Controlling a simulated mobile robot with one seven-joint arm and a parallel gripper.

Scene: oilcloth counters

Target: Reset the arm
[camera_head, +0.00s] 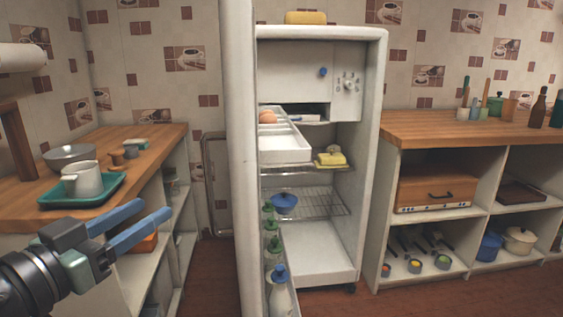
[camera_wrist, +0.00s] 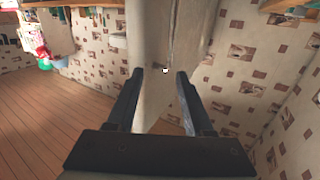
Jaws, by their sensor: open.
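My gripper (camera_head: 143,227) is at the lower left of the head view, in front of the left counter's open shelves. Its two blue-tipped fingers are apart and point right, toward the open fridge door (camera_head: 239,130). In the wrist view my gripper (camera_wrist: 160,75) is also open, with nothing held between the fingers. A large pale surface lies beyond the fingertips there. I cannot tell from the wrist view whether the fingers touch it.
The fridge (camera_head: 372,150) stands open, with a white tray (camera_head: 284,148) pulled out inside. A teal tray (camera_head: 60,201) with a mug sits on the left counter (camera_head: 150,140). Shelves under the right counter (camera_head: 470,128) hold pots. Floor shows between left counter and door.

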